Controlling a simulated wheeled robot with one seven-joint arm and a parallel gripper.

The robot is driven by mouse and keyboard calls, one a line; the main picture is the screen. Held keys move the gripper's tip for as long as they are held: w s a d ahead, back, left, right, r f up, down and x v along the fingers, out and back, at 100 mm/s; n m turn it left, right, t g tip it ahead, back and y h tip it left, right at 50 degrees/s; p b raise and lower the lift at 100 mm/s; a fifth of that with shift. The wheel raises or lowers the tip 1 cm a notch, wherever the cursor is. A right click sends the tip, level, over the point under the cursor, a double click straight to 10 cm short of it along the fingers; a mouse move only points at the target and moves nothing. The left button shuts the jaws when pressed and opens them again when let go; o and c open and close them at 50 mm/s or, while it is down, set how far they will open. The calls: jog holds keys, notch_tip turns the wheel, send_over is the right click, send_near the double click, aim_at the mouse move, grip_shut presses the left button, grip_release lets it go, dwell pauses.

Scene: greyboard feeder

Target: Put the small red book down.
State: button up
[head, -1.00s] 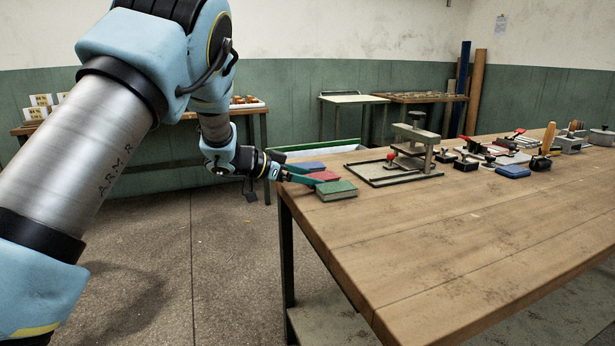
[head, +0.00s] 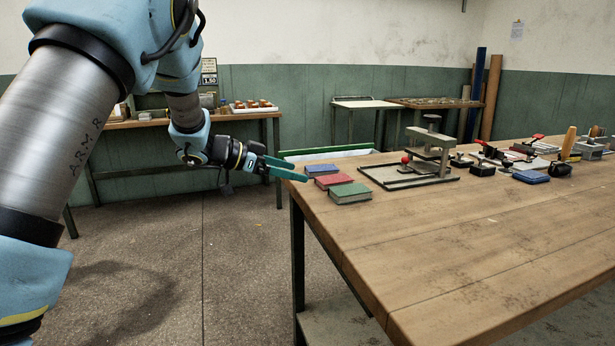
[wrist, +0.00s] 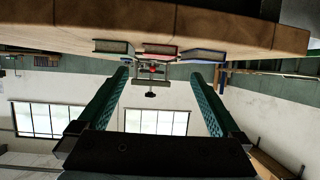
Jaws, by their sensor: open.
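The small red book (head: 335,181) lies flat near the left end of the wooden table, between a blue book (head: 320,170) and a green book (head: 350,194). In the wrist view, which looks upside down, the red book (wrist: 160,51) shows between the green book (wrist: 113,47) and the blue book (wrist: 203,54), beyond my fingertips. My gripper (head: 303,171) is open and empty, just left of the books at the table's end. Its two teal fingers stand wide apart in the wrist view (wrist: 166,78), with clear space between them.
A press with a red knob (head: 428,153) stands on a tray right of the books. A side table (head: 140,122) stands behind my arm.

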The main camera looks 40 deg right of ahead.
jog(key=shift+v, duration=0.9)
jog(key=w+a+r+n+t+y, duration=0.1)
jog(key=w+a+n+t+y, duration=0.2)
jog(key=w+a+n+t, duration=1.15)
jog(key=w+a+f+g+y, duration=0.1)
jog(key=a+f+y, duration=0.15)
jog(key=a, duration=0.75)
jog(key=a+f+g+y, duration=0.1)
jog(key=a+y, duration=0.3)
jog(key=a, duration=0.6)
jog(key=s+a+f+n+g+y, duration=0.1)
jog(key=s+a+f+n+g, duration=0.2)
jog(key=s+a, duration=0.4)
jog(key=s+a+f+n+g+y, duration=0.2)
jog(key=s+a, duration=0.5)
jog(key=s, duration=0.7)
jog(key=shift+s+a+f+n+g, duration=0.2)
jog(key=shift+a+f+n+g, duration=0.2)
jog(key=shift+f+g, duration=0.5)
